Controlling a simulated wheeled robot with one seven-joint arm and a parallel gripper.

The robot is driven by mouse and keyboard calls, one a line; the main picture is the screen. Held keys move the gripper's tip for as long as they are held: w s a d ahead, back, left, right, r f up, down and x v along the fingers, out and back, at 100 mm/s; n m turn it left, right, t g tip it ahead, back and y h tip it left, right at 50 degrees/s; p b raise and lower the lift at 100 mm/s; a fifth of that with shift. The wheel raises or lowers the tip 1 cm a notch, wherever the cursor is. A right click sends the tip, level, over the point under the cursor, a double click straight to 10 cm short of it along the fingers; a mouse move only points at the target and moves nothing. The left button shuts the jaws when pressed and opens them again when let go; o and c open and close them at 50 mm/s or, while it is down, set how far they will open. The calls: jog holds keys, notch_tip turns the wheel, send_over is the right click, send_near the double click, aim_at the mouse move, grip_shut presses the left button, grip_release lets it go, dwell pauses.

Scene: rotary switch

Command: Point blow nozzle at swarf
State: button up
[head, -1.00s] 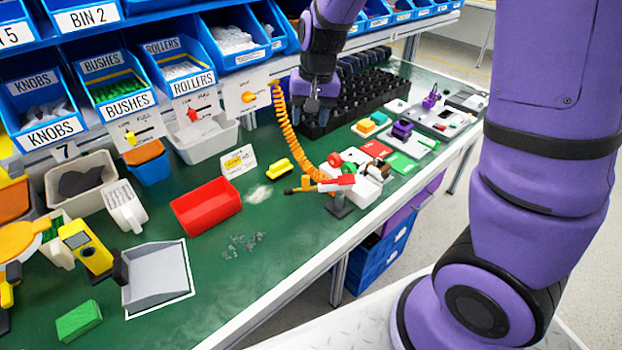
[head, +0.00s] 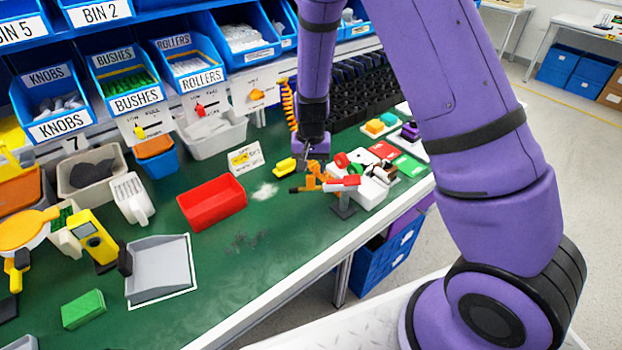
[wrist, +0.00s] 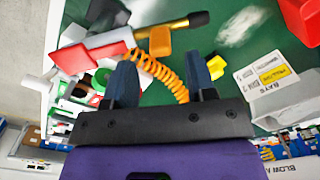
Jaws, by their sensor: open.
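The blow nozzle (head: 342,184) rests on a small dark stand near the bench's front edge. It has a red and grey body, and its dark tip points left in the head view. In the wrist view the blow nozzle (wrist: 110,42) lies just beyond my fingertips, with a brass tube, a black tip and an orange trigger-like part. An orange coiled hose (wrist: 165,78) passes behind my fingers. My gripper (head: 305,160), also in the wrist view (wrist: 163,75), is open and empty, just behind the nozzle. Grey swarf (head: 240,241) lies scattered on the green bench.
A red tray (head: 212,203) and a grey dustpan (head: 160,268) stand left of the nozzle. A yellow block (head: 285,165) and a white powdery patch (head: 265,190) lie close to the nozzle tip. Coloured pads and small parts crowd its right. Green bench around the swarf is clear.

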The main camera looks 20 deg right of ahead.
aim_at(311, 175)
jog(key=shift+f, duration=2.5)
